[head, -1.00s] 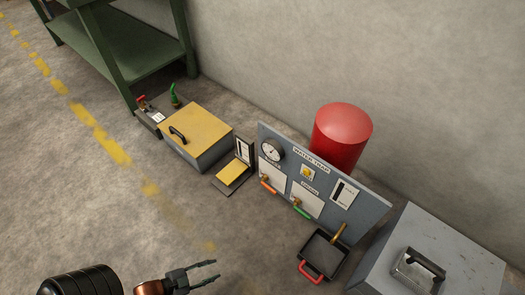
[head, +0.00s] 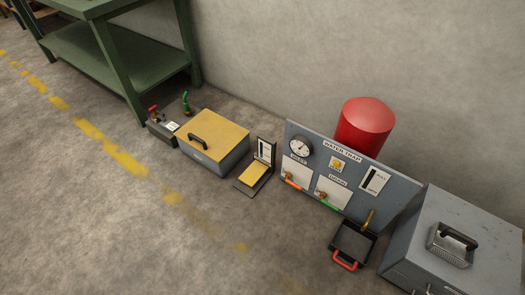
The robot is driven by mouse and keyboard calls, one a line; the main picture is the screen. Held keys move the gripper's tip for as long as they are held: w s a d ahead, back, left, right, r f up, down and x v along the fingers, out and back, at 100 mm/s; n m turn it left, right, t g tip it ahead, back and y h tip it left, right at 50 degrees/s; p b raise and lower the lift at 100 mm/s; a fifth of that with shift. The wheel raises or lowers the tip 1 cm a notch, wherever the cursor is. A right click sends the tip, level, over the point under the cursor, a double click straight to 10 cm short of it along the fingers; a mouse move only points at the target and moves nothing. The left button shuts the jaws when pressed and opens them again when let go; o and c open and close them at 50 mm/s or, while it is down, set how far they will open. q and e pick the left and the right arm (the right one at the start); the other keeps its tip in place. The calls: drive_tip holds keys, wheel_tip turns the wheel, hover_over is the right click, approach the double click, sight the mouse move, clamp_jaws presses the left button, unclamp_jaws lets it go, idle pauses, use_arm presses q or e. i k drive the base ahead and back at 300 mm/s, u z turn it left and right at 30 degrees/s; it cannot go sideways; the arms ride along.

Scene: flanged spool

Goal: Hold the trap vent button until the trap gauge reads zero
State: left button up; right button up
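The grey water trap panel (head: 326,205) stands upright on the floor, right of centre in the head view. A round white gauge (head: 300,146) sits at its upper left; its reading is too small to tell. Below are an orange-handled valve (head: 291,182) and a green-handled valve (head: 328,201) on white plates. A level window (head: 375,180) is at the panel's right. Neither of my grippers is in view.
A red cylinder (head: 364,126) stands behind the panel. A black tray with a red handle (head: 353,243) lies before it, and a grey metal box (head: 455,240) is right. A yellow-lidded box (head: 212,140) and green bench (head: 115,45) are left. The foreground floor is clear.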

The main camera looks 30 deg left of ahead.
sight(336, 163)
drive_tip(key=u, duration=0.1)
drive_tip(key=k, duration=0.25)
drive_tip(key=z, duration=0.6)
drive_tip(key=i, duration=1.5)
drive_tip(key=u, duration=0.9)
drive_tip(key=k, duration=1.2)
drive_tip(key=z, duration=0.35)
drive_tip(key=i, duration=0.75)
drive_tip(key=u, duration=0.35)
